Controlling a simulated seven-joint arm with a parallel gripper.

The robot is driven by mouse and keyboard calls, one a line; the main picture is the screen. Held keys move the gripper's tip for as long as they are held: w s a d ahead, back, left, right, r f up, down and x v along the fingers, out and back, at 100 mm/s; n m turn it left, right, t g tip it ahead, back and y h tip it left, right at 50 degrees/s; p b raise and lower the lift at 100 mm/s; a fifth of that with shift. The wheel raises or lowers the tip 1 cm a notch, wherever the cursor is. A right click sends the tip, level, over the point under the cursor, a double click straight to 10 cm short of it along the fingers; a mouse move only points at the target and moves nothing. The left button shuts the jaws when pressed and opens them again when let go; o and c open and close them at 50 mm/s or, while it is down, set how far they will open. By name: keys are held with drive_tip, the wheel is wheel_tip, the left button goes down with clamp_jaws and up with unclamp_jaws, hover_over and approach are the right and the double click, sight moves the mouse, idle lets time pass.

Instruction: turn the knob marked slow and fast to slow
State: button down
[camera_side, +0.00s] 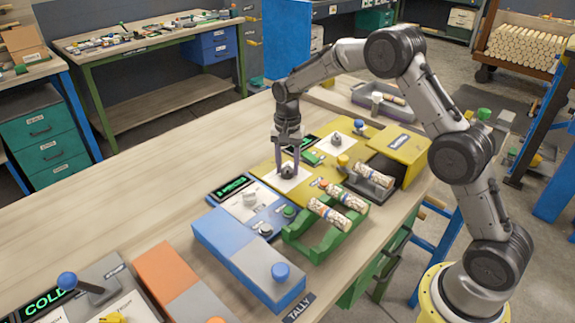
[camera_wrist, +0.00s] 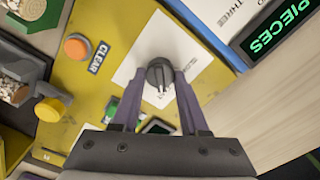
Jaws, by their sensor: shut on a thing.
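A dark round knob (camera_wrist: 160,74) with a pale pointer line stands on a white plate (camera_wrist: 138,92) on the yellow panel (camera_wrist: 75,92). In the side view the knob (camera_side: 287,170) sits below my gripper (camera_side: 287,158). My gripper (camera_wrist: 154,90) points down and its two fingers are shut on the knob, one on each side. The pointer line faces the gripper body in the wrist view.
An orange button (camera_wrist: 77,47) beside a CLEAR label (camera_wrist: 100,57) and a yellow knob (camera_wrist: 49,109) are close by. A blue panel (camera_side: 240,215) with a lit display adjoins. A green rack (camera_side: 325,235) holds patterned rollers. Bare bench (camera_side: 110,220) lies to the left.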

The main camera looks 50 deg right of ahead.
sight(286, 167)
drive_tip(key=shift+n, duration=0.3)
drive_tip(key=n, duration=0.3)
drive_tip(key=shift+n, duration=0.4)
drive_tip(key=n, duration=0.4)
drive_tip(key=shift+w+r+n, duration=0.1)
drive_tip(key=shift+n, duration=0.2)
drive_tip(key=n, duration=0.4)
drive_tip(key=shift+a, duration=0.1)
drive_tip(key=shift+n, duration=2.5)
drive_tip(key=shift+c, duration=2.1)
unclamp_jaws()
drive_tip(key=shift+a, duration=0.1)
wheel_tip(286, 167, up, 14)
